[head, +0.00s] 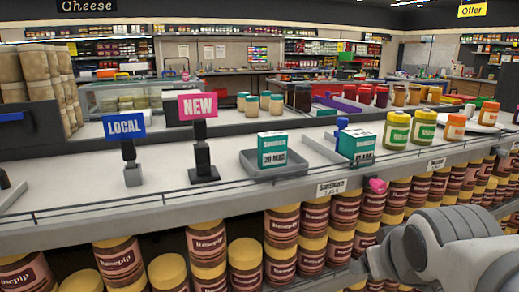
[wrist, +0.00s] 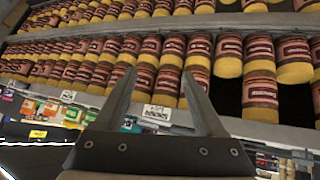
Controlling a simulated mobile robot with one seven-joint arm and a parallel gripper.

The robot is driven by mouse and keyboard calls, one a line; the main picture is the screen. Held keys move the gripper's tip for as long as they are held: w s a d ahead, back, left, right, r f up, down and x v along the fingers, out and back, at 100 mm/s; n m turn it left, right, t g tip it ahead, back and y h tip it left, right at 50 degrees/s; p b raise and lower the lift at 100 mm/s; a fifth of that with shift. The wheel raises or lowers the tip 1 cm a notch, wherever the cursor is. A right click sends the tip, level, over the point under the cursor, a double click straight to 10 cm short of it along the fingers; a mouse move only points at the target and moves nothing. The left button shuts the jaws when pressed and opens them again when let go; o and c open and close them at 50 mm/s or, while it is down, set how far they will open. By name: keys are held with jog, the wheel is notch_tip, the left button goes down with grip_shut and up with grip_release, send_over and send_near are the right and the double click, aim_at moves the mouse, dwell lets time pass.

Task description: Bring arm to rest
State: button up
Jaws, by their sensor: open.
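My arm (head: 455,245) reaches in from the lower right of the head view, in front of the shelf's front edge. My gripper shows in the wrist view (wrist: 158,78) with its two fingers spread apart and nothing between them. In the head view the gripper is only partly visible at the lower right, near the jars. The wrist view appears upside down and faces rows of brown jars with yellow lids (wrist: 170,50).
The counter (head: 110,190) holds a grey tray (head: 276,177) with a teal and white box (head: 272,149), another teal box (head: 356,143), green-labelled jars (head: 396,130) and NEW (head: 198,106) and LOCAL (head: 124,126) signs. Rosepip jars (head: 283,228) fill the shelf below.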

jog(key=s+a+f+g+y, duration=0.1)
jog(key=s+a+f+g, duration=0.15)
jog(key=s+a, duration=0.3)
notch_tip(320, 180, up, 25)
jog(key=s+p, duration=0.1)
jog(key=p, duration=2.4)
jog(key=shift+s+d+r+m, duration=0.15)
jog(key=shift+s+d+m, duration=0.1)
jog(key=shift+d+m, duration=0.15)
